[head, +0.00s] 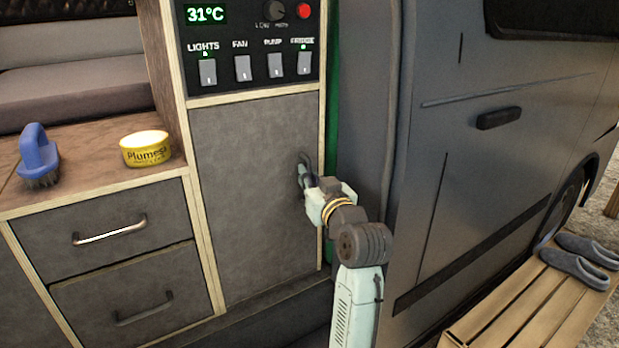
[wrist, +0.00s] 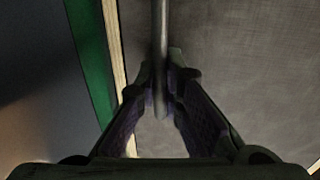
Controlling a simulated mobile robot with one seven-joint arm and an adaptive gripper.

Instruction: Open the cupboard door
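The grey cupboard door (head: 250,190) is below the switch panel in the head view and looks flush with its pale wooden frame. Its upright bar handle (head: 303,158) is near the door's right edge, partly hidden by my gripper (head: 306,180). In the wrist view the handle (wrist: 160,50) runs down between the two fingers of my gripper (wrist: 161,85). The fingertips close in on both sides of the bar and appear to touch it. The door surface (wrist: 240,60) fills the right of the wrist view.
A counter at left bears a blue brush (head: 38,155) and a yellow tin (head: 146,149). Drawers (head: 110,232) are below it. The van's grey side door (head: 480,170) stands close right of the cupboard. A slatted bench (head: 530,310) with slippers (head: 575,268) is at lower right.

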